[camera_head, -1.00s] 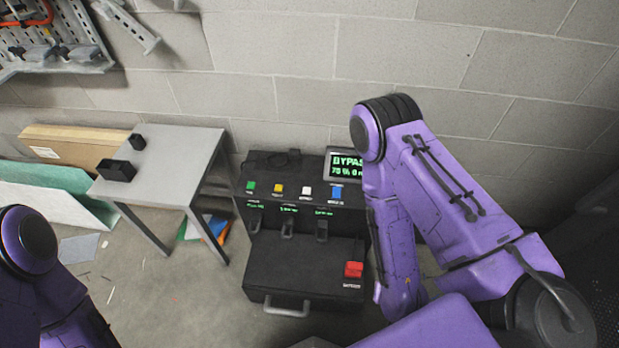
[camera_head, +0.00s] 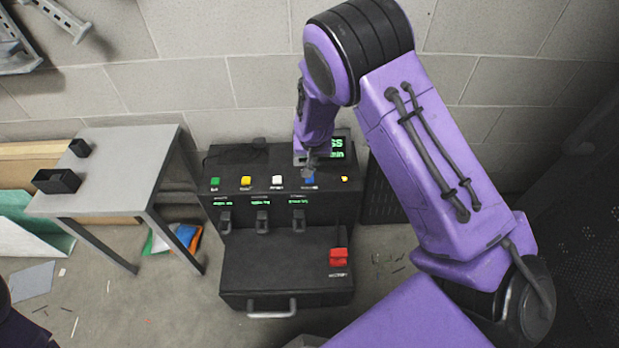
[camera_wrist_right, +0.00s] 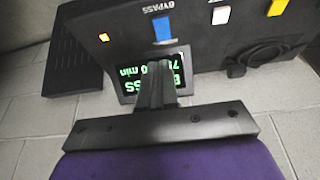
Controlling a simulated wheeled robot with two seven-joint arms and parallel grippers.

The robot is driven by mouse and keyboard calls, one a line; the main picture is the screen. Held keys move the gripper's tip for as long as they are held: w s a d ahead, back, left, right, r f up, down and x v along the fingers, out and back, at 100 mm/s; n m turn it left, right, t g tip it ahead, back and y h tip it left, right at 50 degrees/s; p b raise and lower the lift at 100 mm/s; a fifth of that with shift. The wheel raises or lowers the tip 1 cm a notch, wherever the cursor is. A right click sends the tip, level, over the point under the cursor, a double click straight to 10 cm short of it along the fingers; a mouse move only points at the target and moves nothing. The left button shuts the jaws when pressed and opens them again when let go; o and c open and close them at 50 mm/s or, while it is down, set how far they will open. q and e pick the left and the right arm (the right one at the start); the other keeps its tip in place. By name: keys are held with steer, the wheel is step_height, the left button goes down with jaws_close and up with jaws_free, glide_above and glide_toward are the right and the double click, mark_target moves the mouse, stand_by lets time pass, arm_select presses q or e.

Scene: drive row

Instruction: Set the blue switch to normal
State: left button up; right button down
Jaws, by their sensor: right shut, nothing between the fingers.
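The blue switch (camera_head: 309,182) is on the sloping panel of the black console, right of the white one. In the wrist view the blue switch (camera_wrist_right: 162,28) sits under the label BYPASS, which appears upside down. My right gripper (camera_head: 308,168) is just above and behind it in the head view, partly covering the display. In the wrist view the right gripper (camera_wrist_right: 157,68) has its fingers together and empty, pointing toward the switch, with a small gap in the picture. The display (camera_wrist_right: 155,75) shows BYPASS in green, partly hidden. My left gripper is out of view.
Green (camera_head: 215,182), yellow (camera_head: 246,181) and white (camera_head: 278,181) switches line the panel. An amber light (camera_head: 344,179) lies right of the blue switch. A grey table (camera_head: 120,165) with two black boxes stands left.

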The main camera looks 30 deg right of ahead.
steer(key=shift+w+d+r, duration=0.1)
steer(key=shift+w+r, duration=0.5)
steer(key=shift+r, duration=0.3)
steer(key=shift+f, duration=0.1)
steer(key=x, duration=0.4)
steer(key=b+x, duration=0.1)
steer(key=x, duration=0.4)
steer(key=b+x, duration=0.1)
steer(key=x, duration=0.4)
steer(key=shift+s+a+f, duration=0.15)
steer(key=shift+s+a, duration=0.15)
steer(key=shift+s, duration=0.1)
